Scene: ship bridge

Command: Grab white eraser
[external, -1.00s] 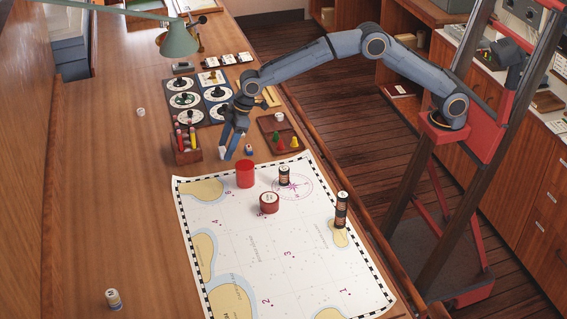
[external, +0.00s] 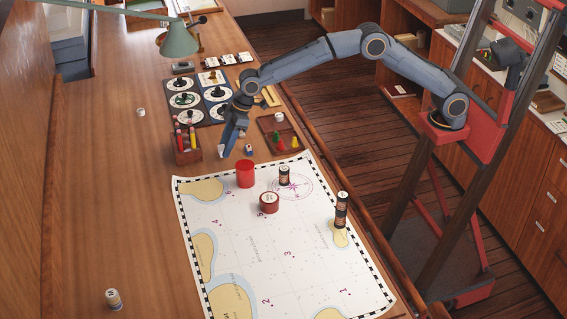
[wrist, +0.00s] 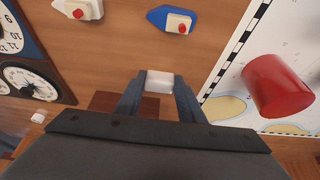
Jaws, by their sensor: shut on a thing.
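The white eraser (wrist: 159,82) shows in the wrist view as a small white block between the tips of my two fingers. My gripper (wrist: 159,92) is shut on it, with a finger on each side. In the external view my gripper (external: 228,150) points down beside the pencil box, and the eraser is hidden there by the fingers. I cannot tell whether the eraser touches the desk.
A pencil box (external: 187,152) stands just left of my gripper. A red cup (external: 245,174) stands in front on the chart (external: 255,240). A blue toy boat (external: 249,149) lies to the right. Dial panels (external: 184,99) lie behind. The left desk is mostly clear.

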